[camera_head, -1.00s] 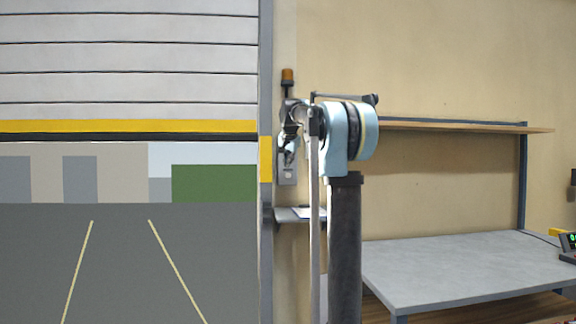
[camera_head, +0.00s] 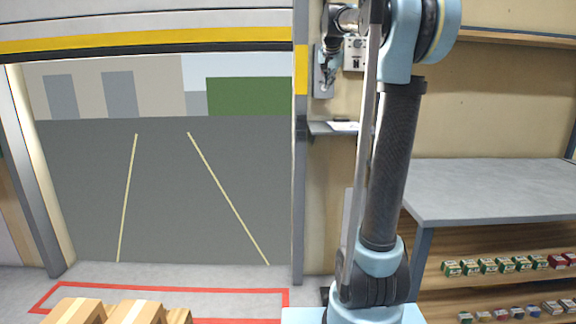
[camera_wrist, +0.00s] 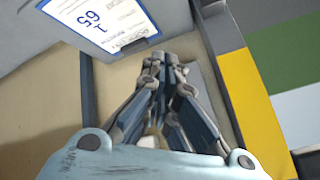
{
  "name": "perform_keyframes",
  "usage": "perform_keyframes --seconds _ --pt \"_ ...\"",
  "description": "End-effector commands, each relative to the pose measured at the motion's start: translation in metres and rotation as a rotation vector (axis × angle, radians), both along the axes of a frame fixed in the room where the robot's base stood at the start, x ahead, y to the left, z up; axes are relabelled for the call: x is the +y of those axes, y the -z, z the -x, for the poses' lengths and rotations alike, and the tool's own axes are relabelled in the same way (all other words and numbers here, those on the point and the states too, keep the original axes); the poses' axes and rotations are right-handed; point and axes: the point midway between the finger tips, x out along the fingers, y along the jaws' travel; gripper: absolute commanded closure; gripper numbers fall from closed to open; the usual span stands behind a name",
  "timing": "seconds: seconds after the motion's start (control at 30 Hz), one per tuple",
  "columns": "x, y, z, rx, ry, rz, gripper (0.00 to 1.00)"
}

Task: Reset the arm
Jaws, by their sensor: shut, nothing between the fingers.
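My gripper (camera_head: 325,84) hangs from my raised, folded arm in front of the wall beside the doorway, pointing down. In the wrist view my gripper (camera_wrist: 165,60) shows its two fingers drawn together, with nothing between them. Below it in the head view is a small grey wall shelf (camera_head: 316,127) with a white sheet (camera_head: 343,126) on it. A printed white sheet also shows in the wrist view (camera_wrist: 100,20), beyond the fingertips. I cannot tell how far the fingertips are from the shelf.
The open roller doorway (camera_head: 160,190) is at left. Cardboard boxes (camera_head: 135,312) stand at the lower left near a red floor outline (camera_head: 240,291). A grey-topped workbench (camera_head: 490,190) is at right, with several small boxes (camera_head: 490,266) on wooden shelves below.

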Motion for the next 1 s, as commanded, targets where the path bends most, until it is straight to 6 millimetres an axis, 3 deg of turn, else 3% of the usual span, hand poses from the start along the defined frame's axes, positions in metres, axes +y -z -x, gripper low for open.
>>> perform_keyframes --seconds 0.1,0.57,1.0 --pt "-0.003 0.031 0.046 0.049 -0.042 0.033 1.0" --pt "-0.009 0.165 0.215 0.238 -0.235 0.138 1.0" --pt "-0.009 0.322 0.376 0.406 -0.453 0.204 1.0"
